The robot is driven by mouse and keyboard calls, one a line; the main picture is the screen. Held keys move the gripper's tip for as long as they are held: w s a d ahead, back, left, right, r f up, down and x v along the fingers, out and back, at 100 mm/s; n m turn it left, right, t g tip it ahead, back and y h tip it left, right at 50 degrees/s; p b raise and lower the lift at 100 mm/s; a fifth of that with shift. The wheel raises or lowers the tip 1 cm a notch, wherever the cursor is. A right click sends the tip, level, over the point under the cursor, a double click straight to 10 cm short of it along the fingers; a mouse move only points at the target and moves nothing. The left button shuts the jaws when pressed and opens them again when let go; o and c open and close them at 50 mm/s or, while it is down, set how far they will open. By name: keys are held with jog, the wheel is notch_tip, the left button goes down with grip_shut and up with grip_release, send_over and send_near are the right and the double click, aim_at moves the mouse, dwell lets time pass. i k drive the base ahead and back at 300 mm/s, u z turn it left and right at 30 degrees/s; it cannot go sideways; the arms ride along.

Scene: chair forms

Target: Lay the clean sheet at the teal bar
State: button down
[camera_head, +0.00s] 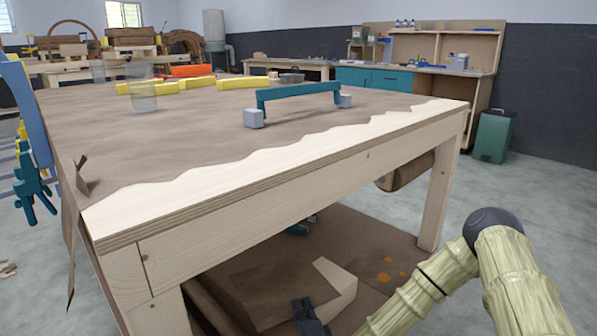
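The teal bar (299,91) stands like a low bridge on the far part of the workbench, with a small grey block at each foot. Brown paper (190,130) covers most of the benchtop. Its near edge is torn and leaves a strip of bare pale wood. Under the bench lies a folded brown sheet (268,283) with a pale flap; I cannot tell if it is the clean sheet. What seems to be my gripper (308,316) is a dark shape at the bottom edge, beside or in front of that sheet. Its fingers are mostly cut off, and contact is unclear.
Yellow blocks (243,83) and a clear cup (143,96) stand on the bench left of the bar. A brown roll (405,172) hangs under the benchtop at right. Teal clamps (31,190) hang at left. A green bin (493,135) stands behind; the floor at right is clear.

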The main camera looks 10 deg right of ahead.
aim_at(348, 126)
jog(key=u, duration=0.3)
jog(key=k, duration=0.7)
jog(key=z, duration=1.1)
